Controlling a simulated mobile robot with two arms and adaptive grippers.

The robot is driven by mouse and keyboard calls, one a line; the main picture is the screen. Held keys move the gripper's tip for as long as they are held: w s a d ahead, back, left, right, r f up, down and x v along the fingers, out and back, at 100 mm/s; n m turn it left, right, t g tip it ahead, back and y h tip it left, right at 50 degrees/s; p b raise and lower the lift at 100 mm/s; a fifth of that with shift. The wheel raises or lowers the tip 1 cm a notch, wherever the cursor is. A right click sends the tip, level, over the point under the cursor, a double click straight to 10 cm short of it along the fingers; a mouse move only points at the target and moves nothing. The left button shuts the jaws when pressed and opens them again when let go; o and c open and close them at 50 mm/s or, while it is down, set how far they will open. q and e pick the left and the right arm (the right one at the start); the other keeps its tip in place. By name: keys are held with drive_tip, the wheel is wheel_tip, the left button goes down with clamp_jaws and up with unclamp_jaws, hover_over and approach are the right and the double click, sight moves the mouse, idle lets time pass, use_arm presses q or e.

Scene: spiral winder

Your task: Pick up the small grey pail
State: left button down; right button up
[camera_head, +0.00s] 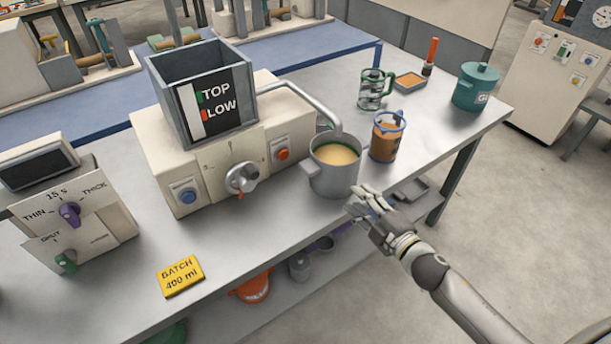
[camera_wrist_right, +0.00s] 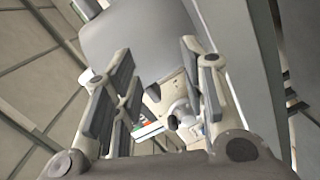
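The small grey pail (camera_head: 333,182) stands on the metal table under the bent spout of the cream machine. It is upright and holds a pale yellow liquid. A lug or handle sticks out at its left side. My right gripper (camera_head: 362,203) is just right of and in front of the pail, near the table's front edge. In the right wrist view my right gripper (camera_wrist_right: 157,62) has its fingers spread apart with nothing held between them. A large smooth grey surface, apparently the pail (camera_wrist_right: 135,35), lies beyond the fingertips. I cannot tell whether they touch. My left gripper is out of view.
The cream machine (camera_head: 222,155) with its square hopper stands left of the pail. A brown-filled jug (camera_head: 386,140) stands close at its right. A green-framed glass jug (camera_head: 374,90) and teal lidded pot (camera_head: 474,88) are farther back. A yellow batch card (camera_head: 181,276) lies in front; bare tabletop surrounds it.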

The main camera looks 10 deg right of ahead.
sight(312, 174)
drive_tip(key=w+a+r+n+y, duration=0.1)
drive_tip(key=a+n+y, duration=0.1)
drive_tip(key=w+a+r+n+g+y, duration=0.1)
drive_tip(key=w+a+r+n+y, duration=0.1)
drive_tip(key=a+n, duration=0.1)
drive_tip(key=w+a+r+n+y+p, duration=0.1)
drive_tip(key=a+r+n+y, duration=0.1)
drive_tip(key=a, duration=0.1)
drive_tip(key=shift+w+a+n+g, duration=0.15)
drive_tip(key=shift+a+n+g, duration=0.15)
drive_tip(key=shift+n, duration=0.1)
drive_tip(key=p+x, duration=0.1)
drive_tip(key=x, duration=0.3)
drive_tip(key=shift+w+a+f, duration=0.1)
drive_tip(key=shift+w, duration=0.1)
drive_tip(key=shift+w+a+f, duration=0.1)
drive_tip(key=shift+a, duration=0.05)
clamp_jaws()
